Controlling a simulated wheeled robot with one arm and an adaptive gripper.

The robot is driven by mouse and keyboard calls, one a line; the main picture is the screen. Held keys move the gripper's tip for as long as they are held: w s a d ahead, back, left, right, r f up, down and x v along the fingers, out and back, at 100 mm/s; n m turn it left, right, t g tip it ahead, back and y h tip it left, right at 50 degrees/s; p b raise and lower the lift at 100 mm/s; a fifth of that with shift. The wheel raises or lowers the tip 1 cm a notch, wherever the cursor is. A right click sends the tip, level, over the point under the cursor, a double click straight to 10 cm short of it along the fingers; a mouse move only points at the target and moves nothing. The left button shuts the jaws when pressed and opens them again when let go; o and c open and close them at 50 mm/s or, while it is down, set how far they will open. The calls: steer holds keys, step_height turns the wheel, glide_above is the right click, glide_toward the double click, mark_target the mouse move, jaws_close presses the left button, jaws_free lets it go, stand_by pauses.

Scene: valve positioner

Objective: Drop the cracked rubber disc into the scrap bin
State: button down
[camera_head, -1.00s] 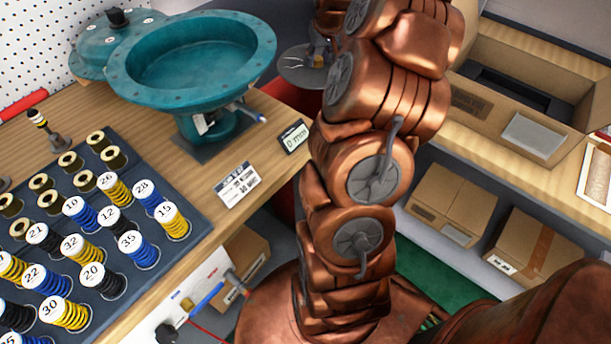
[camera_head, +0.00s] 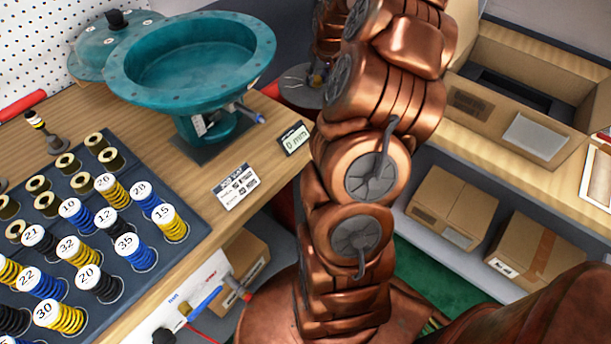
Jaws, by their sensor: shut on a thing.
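The cracked rubber disc (camera_head: 298,90) is dark grey and round, with a pale branching crack on its face. It shows just right of the teal bowl-shaped housing, partly hidden by my copper arm. My gripper (camera_head: 317,79) is at the disc's right part and shut on it; the fingertips are small and mostly hidden by the arm. A red container (camera_head: 271,91), which looks like the scrap bin, shows in slivers beyond the bench's right edge. The disc overlaps it in the picture; I cannot tell whether the disc is above its rim or inside it.
The teal housing (camera_head: 190,62) stands on the wooden bench (camera_head: 150,165), close left of the disc. A dark tray (camera_head: 180,262) of numbered springs fills the bench's near left. Cardboard boxes (camera_head: 452,205) stand on shelving to the right of my arm.

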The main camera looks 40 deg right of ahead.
steer(key=c, duration=0.7)
jaws_free()
steer(key=shift+r, duration=0.1)
steer(key=v, duration=1.2)
steer(key=shift+s, duration=0.1)
